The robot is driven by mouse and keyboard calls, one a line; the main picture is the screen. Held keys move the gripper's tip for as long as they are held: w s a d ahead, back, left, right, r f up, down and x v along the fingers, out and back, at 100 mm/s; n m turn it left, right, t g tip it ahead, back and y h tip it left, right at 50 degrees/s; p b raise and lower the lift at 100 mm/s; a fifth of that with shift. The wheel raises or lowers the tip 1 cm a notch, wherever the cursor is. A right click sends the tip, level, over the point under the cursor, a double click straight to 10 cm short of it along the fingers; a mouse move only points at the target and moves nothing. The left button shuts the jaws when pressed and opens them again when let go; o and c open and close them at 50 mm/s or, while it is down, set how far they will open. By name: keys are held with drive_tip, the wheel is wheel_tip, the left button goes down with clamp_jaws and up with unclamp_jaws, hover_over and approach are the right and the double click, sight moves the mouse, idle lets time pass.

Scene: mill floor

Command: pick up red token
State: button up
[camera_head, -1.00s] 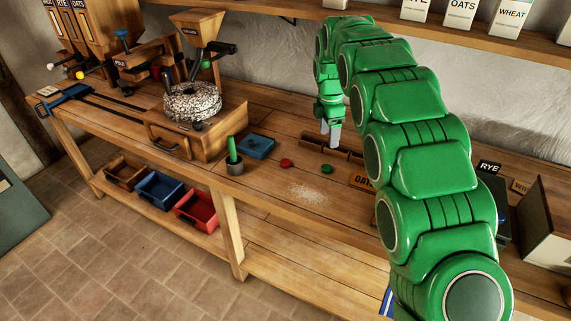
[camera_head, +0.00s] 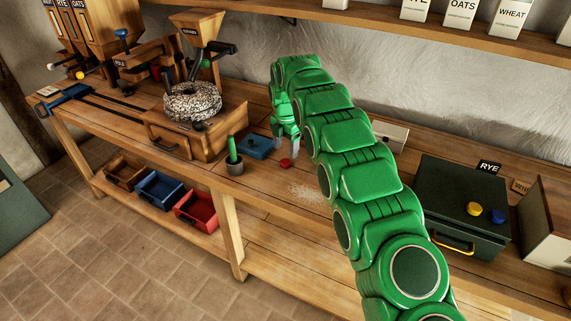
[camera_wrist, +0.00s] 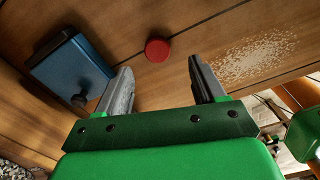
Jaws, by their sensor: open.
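The red token (camera_head: 286,162) lies flat on the wooden workbench, just right of a blue box. In the wrist view the red token (camera_wrist: 157,50) is a round disc lying beyond the fingertips, roughly midway between them. My gripper (camera_head: 285,149) is over the bench close to the token. In the wrist view my gripper (camera_wrist: 160,78) has its two grey fingers spread wide with nothing between them. The green token seen earlier is hidden behind my arm in the head view.
A blue box with a dark knob (camera_wrist: 72,70) is left of the token; it also shows in the head view (camera_head: 256,146). A pot with a green handle (camera_head: 234,163) stands near the bench edge. Pale spilled grain (camera_wrist: 248,55) lies right. A dark green box (camera_head: 460,200) stands farther right.

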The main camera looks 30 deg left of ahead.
sight(286, 161)
drive_tip(key=shift+w+a+f, duration=0.1)
drive_tip(key=shift+f, duration=1.4)
drive_tip(key=shift+w+f, duration=0.1)
drive_tip(key=shift+f, duration=1.35)
drive_tip(key=c, duration=1.1)
drive_tip(key=shift+c, duration=0.2)
drive_tip(key=shift+r, duration=0.1)
drive_tip(key=shift+r, duration=1.4)
drive_tip(key=shift+s+d+r, duration=0.15)
drive_tip(key=shift+s+r, duration=0.05)
drive_tip(key=shift+r, duration=0.2)
drive_tip(key=shift+s+d+r, duration=0.15)
drive_tip(key=shift+r, duration=0.2)
drive_tip(key=shift+s+d+r, duration=0.3)
drive_tip(key=shift+s+r, duration=0.05)
drive_tip(key=s+d+r, duration=0.7)
drive_tip(key=s+r, duration=0.1)
drive_tip(key=s, duration=0.1)
drive_tip(key=shift+s+d, duration=0.15)
drive_tip(key=shift+s, duration=0.15)
